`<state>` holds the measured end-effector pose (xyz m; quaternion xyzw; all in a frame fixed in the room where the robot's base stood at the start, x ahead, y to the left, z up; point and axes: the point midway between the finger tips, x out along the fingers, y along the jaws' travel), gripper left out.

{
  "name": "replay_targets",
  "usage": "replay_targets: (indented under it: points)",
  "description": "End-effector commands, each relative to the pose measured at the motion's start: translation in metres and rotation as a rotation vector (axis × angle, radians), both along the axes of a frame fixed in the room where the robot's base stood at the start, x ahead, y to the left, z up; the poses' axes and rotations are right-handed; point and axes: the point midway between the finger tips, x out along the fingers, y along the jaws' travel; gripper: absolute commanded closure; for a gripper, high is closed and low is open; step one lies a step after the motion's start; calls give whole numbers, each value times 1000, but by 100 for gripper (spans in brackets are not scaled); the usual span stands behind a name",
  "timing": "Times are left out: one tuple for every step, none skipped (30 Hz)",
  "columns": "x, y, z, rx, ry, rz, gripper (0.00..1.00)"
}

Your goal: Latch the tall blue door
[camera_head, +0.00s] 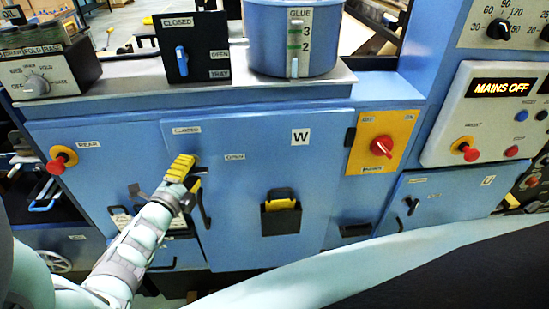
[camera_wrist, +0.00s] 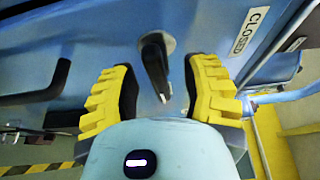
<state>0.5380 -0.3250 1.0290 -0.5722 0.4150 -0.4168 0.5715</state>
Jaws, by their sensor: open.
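The tall blue door (camera_head: 240,190) stands in the middle of the machine front, marked W. It looks flush or nearly flush with the frame; I cannot tell whether a small gap is left. A CLOSED label (camera_head: 187,130) and an OPEN label (camera_head: 235,156) sit near its upper left. My gripper (camera_head: 187,176) is at the door's left edge. In the wrist view, my yellow-padded gripper (camera_wrist: 160,88) is open, with a finger on either side of a black latch lever (camera_wrist: 154,66) on a grey round base. I see no clear contact. The CLOSED label also shows there (camera_wrist: 251,30).
A black pull handle (camera_head: 204,213) is just below my gripper. A black pocket with a yellow item (camera_head: 281,212) is on the door. A red rotary switch (camera_head: 382,147) is to the right, a red knob (camera_head: 57,164) to the left. A display (camera_head: 502,88) reads MAINS OFF.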

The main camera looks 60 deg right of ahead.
Motion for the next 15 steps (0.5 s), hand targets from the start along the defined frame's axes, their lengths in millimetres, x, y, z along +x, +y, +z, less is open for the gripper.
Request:
replay_targets:
  points:
    - [-1, -3, 0, 2, 2, -4, 54]
    - [-1, -4, 0, 2, 2, -3, 54]
    - [0, -4, -1, 3, 2, -3, 54]
    - [0, -5, -1, 3, 2, -3, 54]
    - [0, -5, -1, 3, 2, -3, 54]
    - [0, -5, -1, 3, 2, -4, 54]
    - [0, -5, -1, 3, 2, -4, 54]
    - [0, -5, -1, 3, 2, -3, 54]
    - [0, -5, -1, 3, 2, -4, 54]
    - [0, -5, -1, 3, 2, -4, 54]
    - [0, -5, -1, 3, 2, -4, 54]
    - [0, -5, -1, 3, 2, -3, 54]
    - [0, -5, -1, 3, 2, -3, 50]
    - [0, -5, -1, 3, 2, -3, 53]
    - [0, -5, -1, 3, 2, -3, 58]
